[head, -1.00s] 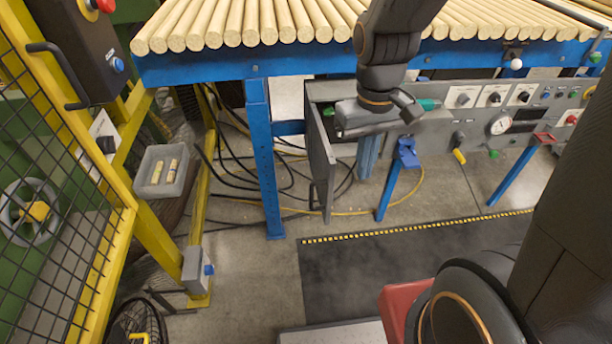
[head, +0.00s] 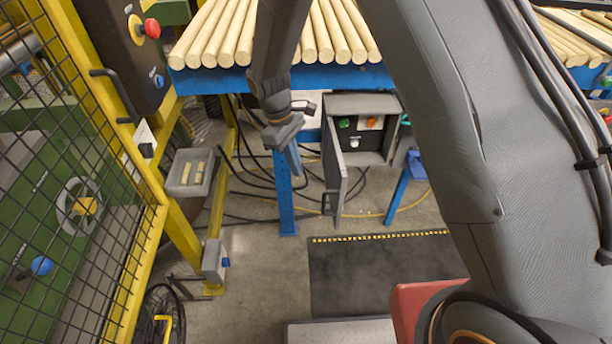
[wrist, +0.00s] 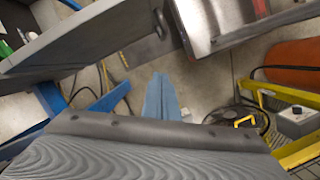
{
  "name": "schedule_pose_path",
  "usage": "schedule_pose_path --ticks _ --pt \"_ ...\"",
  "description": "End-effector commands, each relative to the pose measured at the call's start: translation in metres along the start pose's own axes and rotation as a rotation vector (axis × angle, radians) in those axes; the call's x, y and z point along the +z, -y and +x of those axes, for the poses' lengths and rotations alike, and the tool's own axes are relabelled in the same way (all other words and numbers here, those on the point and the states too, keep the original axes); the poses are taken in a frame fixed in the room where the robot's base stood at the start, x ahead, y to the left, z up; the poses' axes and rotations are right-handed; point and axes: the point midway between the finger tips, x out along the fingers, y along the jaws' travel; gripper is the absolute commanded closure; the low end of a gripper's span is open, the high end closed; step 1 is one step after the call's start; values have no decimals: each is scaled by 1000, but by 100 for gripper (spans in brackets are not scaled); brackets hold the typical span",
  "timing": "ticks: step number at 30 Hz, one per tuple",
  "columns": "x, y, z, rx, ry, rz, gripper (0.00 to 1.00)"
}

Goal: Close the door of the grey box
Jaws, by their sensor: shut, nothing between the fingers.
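The grey box (head: 386,104) hangs under the blue table. Its door (head: 334,172) stands wide open, hinged on the box's left side and jutting towards me, with a dark handle (head: 326,203) near its free edge. Green and orange buttons show inside the box. My gripper (head: 294,164) is shut and empty, pointing down to the left of the door, on its outer side, with a gap in the picture. In the wrist view the shut fingers (wrist: 160,88) point away, and the door (wrist: 95,38) with its handle (wrist: 160,20) spans the upper left.
Wooden rods lie on the blue table (head: 225,80) above my gripper. A blue leg (head: 284,195) stands just below it, with black cables around. A yellow mesh fence (head: 90,150) and a grey bin (head: 190,173) are at left. Floor and a dark mat (head: 370,270) lie clear in front.

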Motion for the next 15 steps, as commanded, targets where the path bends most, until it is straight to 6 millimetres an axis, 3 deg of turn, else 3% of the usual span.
schedule_pose_path --ticks 15 --pt "3 1 89 -3 3 2 100"
